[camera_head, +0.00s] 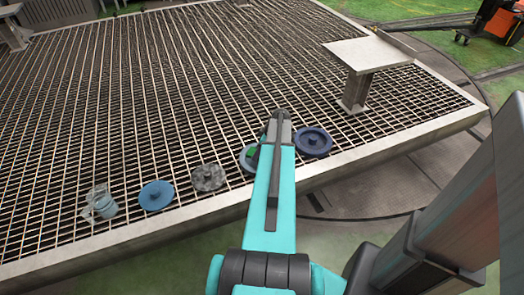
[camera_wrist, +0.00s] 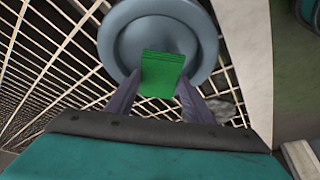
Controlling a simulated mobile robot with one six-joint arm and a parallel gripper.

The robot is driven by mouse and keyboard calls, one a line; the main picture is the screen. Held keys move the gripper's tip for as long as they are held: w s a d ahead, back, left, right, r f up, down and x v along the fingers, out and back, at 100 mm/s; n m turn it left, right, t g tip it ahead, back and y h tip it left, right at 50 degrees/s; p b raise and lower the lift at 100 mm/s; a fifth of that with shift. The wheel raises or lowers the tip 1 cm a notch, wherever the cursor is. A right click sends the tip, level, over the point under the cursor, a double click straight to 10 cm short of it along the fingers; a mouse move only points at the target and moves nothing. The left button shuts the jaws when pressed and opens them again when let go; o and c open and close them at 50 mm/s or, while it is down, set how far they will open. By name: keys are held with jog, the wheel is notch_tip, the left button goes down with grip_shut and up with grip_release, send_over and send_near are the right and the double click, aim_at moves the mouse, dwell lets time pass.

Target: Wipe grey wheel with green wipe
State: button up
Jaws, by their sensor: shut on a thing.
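My gripper (camera_wrist: 158,90) is shut on a green wipe (camera_wrist: 162,75), its two fingers on either side of the cloth. A grey-blue wheel (camera_wrist: 116,38) lies flat on the grating, and the wipe overlaps its lower middle in the wrist view. I cannot tell whether the wipe touches it. In the head view this wheel (camera_head: 246,160) is mostly hidden behind my arm. A speckled grey wheel (camera_head: 208,177) lies to its left; part of it also shows in the wrist view (camera_wrist: 222,108).
A dark blue wheel (camera_head: 313,141) lies to the right of my arm. A raised metal plate on a post (camera_head: 368,52) stands at the back right. The grating (camera_head: 150,90) behind is mostly clear.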

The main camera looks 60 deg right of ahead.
jog(key=shift+w+a, duration=0.4)
jog(key=shift+a, duration=0.2)
jog(key=shift+d, duration=0.1)
jog(key=shift+s+d, duration=0.8)
jog(key=shift+d, duration=0.2)
jog(key=shift+s+d, duration=0.75)
jog(key=shift+d, duration=0.2)
jog(key=shift+w+a+b, duration=0.25)
jog(key=shift+w+a, duration=0.55)
jog(key=shift+a, duration=0.2)
jog(key=shift+w+a+b, duration=0.2)
jog(key=shift+w+a, duration=0.55)
jog(key=shift+a, duration=0.25)
jog(key=shift+d+f, duration=0.1)
jog(key=shift+s+d, duration=0.8)
jog(key=shift+d, duration=0.15)
jog(key=shift+s+d, duration=0.75)
jog(key=shift+d, duration=0.2)
jog(key=shift+r, duration=0.2)
notch_tip(320, 180, up, 8)
jog(key=p, duration=0.3)
